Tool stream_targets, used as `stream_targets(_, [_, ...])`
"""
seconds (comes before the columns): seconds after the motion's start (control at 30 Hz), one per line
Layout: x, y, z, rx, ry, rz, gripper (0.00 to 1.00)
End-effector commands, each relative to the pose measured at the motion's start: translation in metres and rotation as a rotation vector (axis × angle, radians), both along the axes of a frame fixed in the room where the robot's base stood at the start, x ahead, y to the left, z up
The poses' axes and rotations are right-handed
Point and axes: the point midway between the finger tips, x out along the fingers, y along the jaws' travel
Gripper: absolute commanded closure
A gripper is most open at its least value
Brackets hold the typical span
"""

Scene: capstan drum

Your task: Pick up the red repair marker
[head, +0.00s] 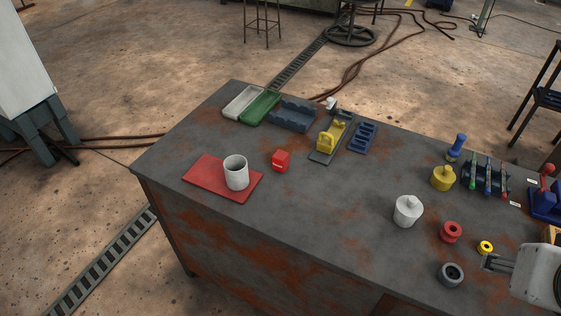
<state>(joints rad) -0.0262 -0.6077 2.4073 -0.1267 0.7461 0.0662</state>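A dark rack (480,187) at the right of the table holds several slim pen-like markers. One of them, the rightmost, looks red (505,182); they are small and their ends are hard to make out.
A white lidded jar (407,211), red ring (451,232), grey ring (451,274) and yellow ring (485,247) lie left of my gripper. A yellow pot (443,178) and blue-handled tool (456,147) stand left of the rack. A white cup (236,172) sits on the red mat (205,170).

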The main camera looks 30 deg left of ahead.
Motion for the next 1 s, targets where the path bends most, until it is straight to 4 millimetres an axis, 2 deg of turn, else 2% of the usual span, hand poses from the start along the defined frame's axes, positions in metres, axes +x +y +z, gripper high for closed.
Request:
stream_targets(0.03, [0.015, -0.001, 0.005, -0.014, -0.017, 0.005, 0.53])
stream_targets(0.23, [0.071, -0.002, 0.025, -0.068, -0.103, 0.034, 0.53])
stream_targets(0.47, [0.135, 0.006, 0.044, -0.116, -0.202, 0.087, 0.53])
stream_targets(0.77, [0.215, 0.033, 0.061, -0.153, -0.325, 0.185, 0.53])
stream_targets(1.0, [0.274, 0.067, 0.066, -0.160, -0.415, 0.286, 0.53])
